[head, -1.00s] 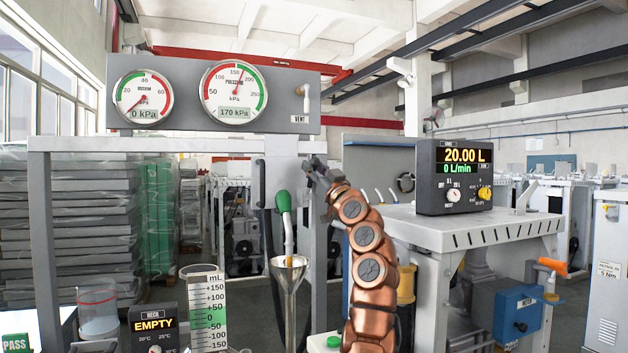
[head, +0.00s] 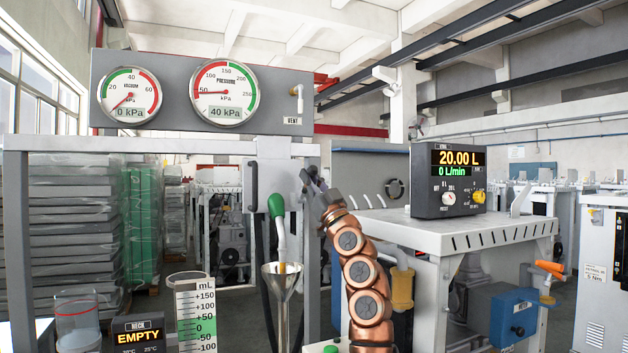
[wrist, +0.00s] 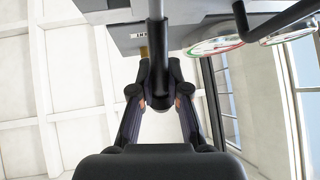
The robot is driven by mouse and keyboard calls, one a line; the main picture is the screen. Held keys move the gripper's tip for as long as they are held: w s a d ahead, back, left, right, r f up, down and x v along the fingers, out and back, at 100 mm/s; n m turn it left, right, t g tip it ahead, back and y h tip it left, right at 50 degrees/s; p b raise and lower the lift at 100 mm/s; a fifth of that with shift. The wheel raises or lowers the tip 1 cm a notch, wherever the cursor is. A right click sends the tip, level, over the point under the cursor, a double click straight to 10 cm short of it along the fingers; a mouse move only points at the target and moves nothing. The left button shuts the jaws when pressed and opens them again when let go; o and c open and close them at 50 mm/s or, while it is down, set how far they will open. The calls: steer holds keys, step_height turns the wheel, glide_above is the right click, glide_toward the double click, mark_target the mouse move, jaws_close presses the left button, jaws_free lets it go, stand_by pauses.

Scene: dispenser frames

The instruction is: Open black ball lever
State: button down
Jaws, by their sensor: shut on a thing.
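The black lever (wrist: 158,92) shows in the wrist view as a dark rod with a rounded end, held between the two fingers. My gripper (wrist: 159,68) is shut on it. In the head view my gripper (head: 313,182) is at the right edge of the grey box (head: 278,190) under the gauge panel, and the lever is hard to make out there. The pressure gauge (head: 223,93) reads 40 kPa and the vacuum gauge (head: 129,98) reads 0 kPa.
A black curved handle (head: 251,187) is on the box's left side. A green-handled nozzle (head: 277,207) hangs over a metal funnel (head: 283,272), close left of my arm. A meter (head: 448,181) reading 20.00 L stands on a grey cabinet at right.

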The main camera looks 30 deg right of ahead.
steer(key=shift+s+r, duration=0.5)
steer(key=shift+r, duration=0.05)
steer(key=c, duration=1.5)
jaws_free()
steer(key=o, duration=0.3)
steer(key=shift+s+a+r, duration=0.1)
steer(key=shift+s+r, duration=0.05)
steer(key=shift+s, duration=0.15)
steer(key=shift+o, duration=0.3)
steer(key=shift+w+f, duration=0.3)
steer(key=shift+r, duration=4.95)
steer(key=shift+r, duration=0.1)
